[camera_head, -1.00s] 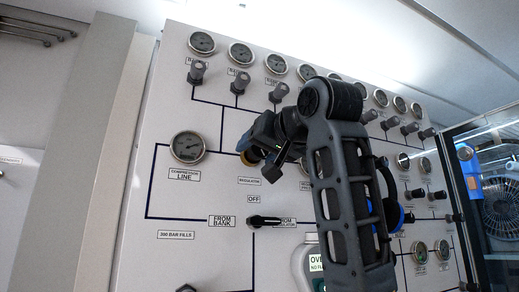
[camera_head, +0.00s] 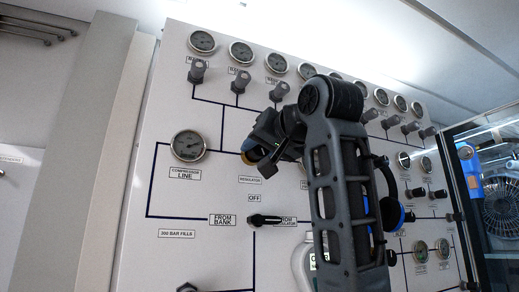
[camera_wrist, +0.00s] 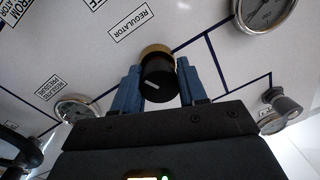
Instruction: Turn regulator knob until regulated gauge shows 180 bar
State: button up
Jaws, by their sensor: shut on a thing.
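The black regulator knob (camera_wrist: 158,82) with a white pointer line and a brass collar (camera_wrist: 157,50) is between my gripper's blue fingers in the wrist view. My gripper (camera_wrist: 157,75) is shut on it, one finger on each side. In the head view my gripper (camera_head: 250,156) is at the panel just above the REGULATOR label (camera_head: 250,180), and the knob is mostly hidden. The regulated pressure gauge (camera_wrist: 76,108) is at the lower left of the wrist view, partly covered by my gripper body; its reading is too small to tell.
The white panel (camera_head: 210,110) carries the compressor line gauge (camera_head: 188,146) left of my gripper and a black selector lever (camera_head: 264,220) below it. Rows of small gauges and knobs run along the top. My arm covers the panel's middle. A glass-fronted cabinet (camera_head: 490,190) stands at right.

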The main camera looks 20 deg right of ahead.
jog(key=m, duration=0.4)
jog(key=shift+f, duration=0.1)
jog(key=shift+m, duration=1.5)
jog(key=shift+f, duration=0.1)
jog(key=o, duration=1)
jog(key=shift+t, duration=0.3)
jog(key=shift+s+d+b, duration=0.2)
jog(key=shift+s+b, duration=1.05)
jog(key=shift+s, duration=2.65)
